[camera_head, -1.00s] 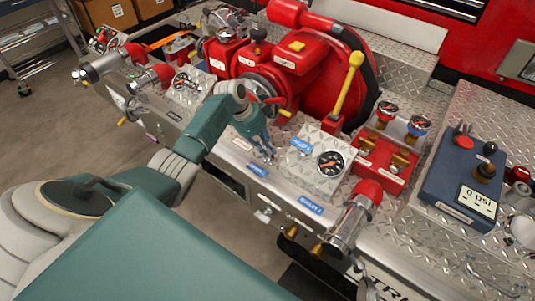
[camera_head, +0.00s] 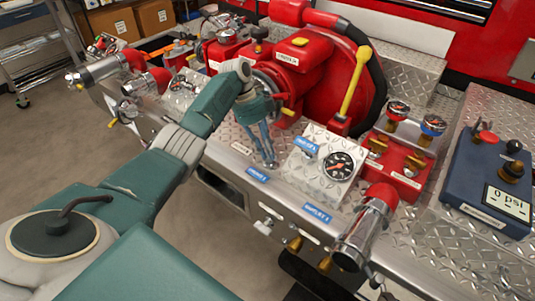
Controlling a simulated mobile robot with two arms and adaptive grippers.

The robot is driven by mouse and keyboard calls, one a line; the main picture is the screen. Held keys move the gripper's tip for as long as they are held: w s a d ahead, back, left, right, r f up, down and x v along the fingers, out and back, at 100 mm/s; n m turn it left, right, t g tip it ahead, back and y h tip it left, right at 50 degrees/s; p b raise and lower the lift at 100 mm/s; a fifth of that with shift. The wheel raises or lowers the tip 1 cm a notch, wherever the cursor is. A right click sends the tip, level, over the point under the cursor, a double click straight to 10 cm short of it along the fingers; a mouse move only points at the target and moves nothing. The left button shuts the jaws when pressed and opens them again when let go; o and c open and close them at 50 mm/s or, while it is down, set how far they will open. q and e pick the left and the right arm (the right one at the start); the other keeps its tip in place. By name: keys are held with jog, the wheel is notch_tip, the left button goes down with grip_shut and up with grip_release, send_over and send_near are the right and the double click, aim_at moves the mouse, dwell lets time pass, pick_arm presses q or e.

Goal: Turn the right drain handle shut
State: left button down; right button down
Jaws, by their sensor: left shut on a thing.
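My left gripper (camera_head: 265,150) reaches in from the left and points down over the silver diamond-plate bumper, left of the gauge box (camera_head: 326,160). Its bluish-grey fingers are close together; what they hold is too small and covered to make out. Two brass-coloured fittings (camera_head: 295,243) (camera_head: 325,262) hang under the bumper's front edge, with a silver knob (camera_head: 263,227) to their left. I cannot tell for certain which part is the right drain handle. My right gripper is not in view.
A red pump (camera_head: 299,50) with an upright yellow-handled lever (camera_head: 355,82) stands behind the gripper. Red gauge block (camera_head: 397,180) and blue control box (camera_head: 487,185) stand to the right. Open floor lies at left.

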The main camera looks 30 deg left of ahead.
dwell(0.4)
pick_arm(q)
jog(key=c, duration=1.7)
grip_release()
jog(key=shift+o, duration=0.2)
jog(key=v, duration=1.2)
